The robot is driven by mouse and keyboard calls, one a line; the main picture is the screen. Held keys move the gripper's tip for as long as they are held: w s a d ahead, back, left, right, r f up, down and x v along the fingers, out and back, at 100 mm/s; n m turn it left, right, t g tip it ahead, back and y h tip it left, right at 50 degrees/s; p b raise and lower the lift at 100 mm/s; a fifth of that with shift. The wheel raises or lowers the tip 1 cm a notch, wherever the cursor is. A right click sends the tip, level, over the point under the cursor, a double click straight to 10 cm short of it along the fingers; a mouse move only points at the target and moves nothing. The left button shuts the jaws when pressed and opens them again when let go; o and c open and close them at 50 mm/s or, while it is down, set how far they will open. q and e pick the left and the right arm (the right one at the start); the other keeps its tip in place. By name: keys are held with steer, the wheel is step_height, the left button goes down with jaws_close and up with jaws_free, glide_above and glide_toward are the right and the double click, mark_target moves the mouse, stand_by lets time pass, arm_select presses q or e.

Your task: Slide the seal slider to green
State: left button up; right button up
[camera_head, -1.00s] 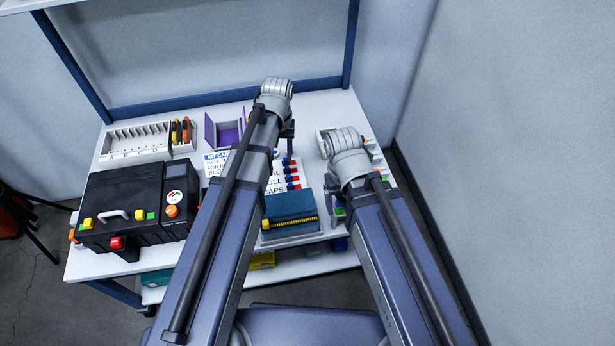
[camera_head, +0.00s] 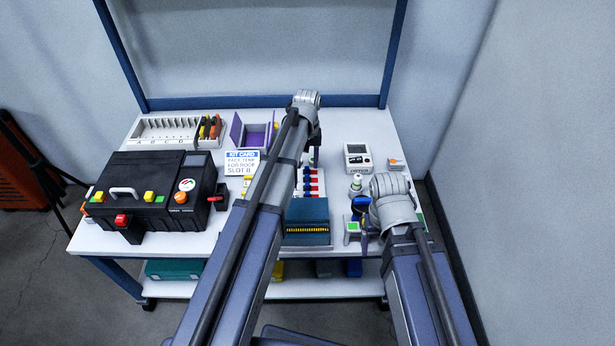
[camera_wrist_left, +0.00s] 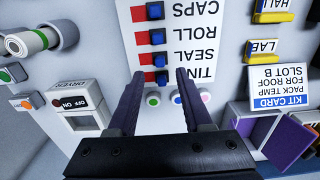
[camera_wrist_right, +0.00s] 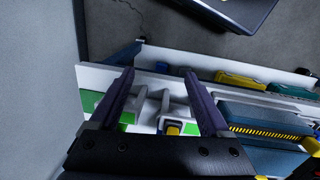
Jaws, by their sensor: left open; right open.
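The seal slider (camera_wrist_left: 159,58) is a small blue knob in the SEAL row of a white panel (camera_wrist_left: 190,45), upside down in the left wrist view. Red shows to the knob's left; no green shows in that row. My left gripper (camera_wrist_left: 158,75) is open and empty, its fingertips on either side of the lowest row, just below the SEAL row in the picture. I cannot tell whether it touches the panel. In the head view my left arm partly hides the panel's red and blue sliders (camera_head: 313,183). My right gripper (camera_wrist_right: 158,75) is open and empty at the bench's front right.
A teal box (camera_head: 307,215) stands in front of the panel. A black case (camera_head: 150,190) is at left. A kit card (camera_head: 242,163) and purple open box (camera_head: 255,133) lie behind. A dryer unit (camera_wrist_left: 80,108) is beside the panel. Green-marked fixtures (camera_wrist_right: 190,128) sit below my right gripper.

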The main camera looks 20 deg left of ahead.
mark_target(307, 175)
arm_select(q)
step_height(307, 175, down, 5)
steer(key=b, duration=0.4)
steer(key=shift+f, duration=0.2)
jaws_close()
stand_by(1.2)
